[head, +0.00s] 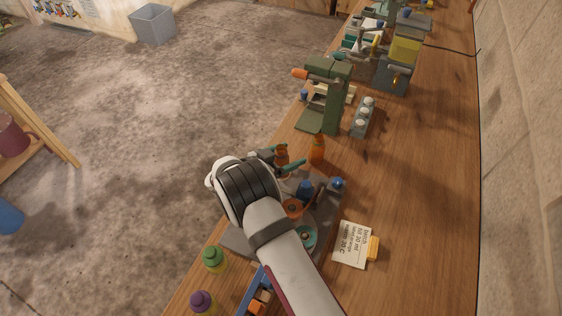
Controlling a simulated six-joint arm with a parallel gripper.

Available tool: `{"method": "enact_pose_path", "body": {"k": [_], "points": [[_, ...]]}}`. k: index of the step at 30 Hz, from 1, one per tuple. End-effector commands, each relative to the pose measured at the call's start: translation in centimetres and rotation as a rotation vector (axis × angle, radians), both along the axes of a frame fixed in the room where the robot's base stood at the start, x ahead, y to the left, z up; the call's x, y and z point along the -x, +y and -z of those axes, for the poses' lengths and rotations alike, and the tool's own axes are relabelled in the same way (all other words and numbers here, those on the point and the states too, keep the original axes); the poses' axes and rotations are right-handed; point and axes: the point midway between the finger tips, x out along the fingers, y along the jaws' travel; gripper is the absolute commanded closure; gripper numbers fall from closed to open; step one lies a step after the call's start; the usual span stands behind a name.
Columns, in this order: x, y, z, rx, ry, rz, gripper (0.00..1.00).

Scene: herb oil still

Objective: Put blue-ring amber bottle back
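My gripper (281,160) is over the bench, past the near tray, with a teal finger on either side of a small amber-brown bottle (282,154). I cannot tell whether the fingers touch it or have a grip on it. No blue ring can be made out on it at this size. A taller orange-amber bottle (317,149) stands upright just right of the gripper, apart from the fingers; no blue ring shows on it either. My wrist and forearm hide part of the bench below and left of the gripper.
A grey tray (326,213) holds a blue-topped item (338,183) and copper and teal dishes. A paper note (352,244), a green-capped jar (213,257) and a purple-capped jar (202,302) are nearby. A green press (325,95) stands farther along.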

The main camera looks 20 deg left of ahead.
Motion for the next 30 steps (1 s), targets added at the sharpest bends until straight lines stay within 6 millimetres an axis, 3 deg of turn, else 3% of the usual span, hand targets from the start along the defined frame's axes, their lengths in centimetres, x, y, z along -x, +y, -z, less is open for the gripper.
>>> {"method": "enact_pose_path", "body": {"k": [2, 12, 23, 30], "points": [[0.0, 0.0, 0.0, 0.0, 0.0, 0.0, 0.37], [0.0, 0.0, 0.0, 0.0, 0.0, 0.0, 0.98], [0.0, 0.0, -0.2, 0.0, 0.0, 0.0, 1.0], [0.0, 0.0, -2.0, 0.0, -0.001, 0.0, 1.0]]}}
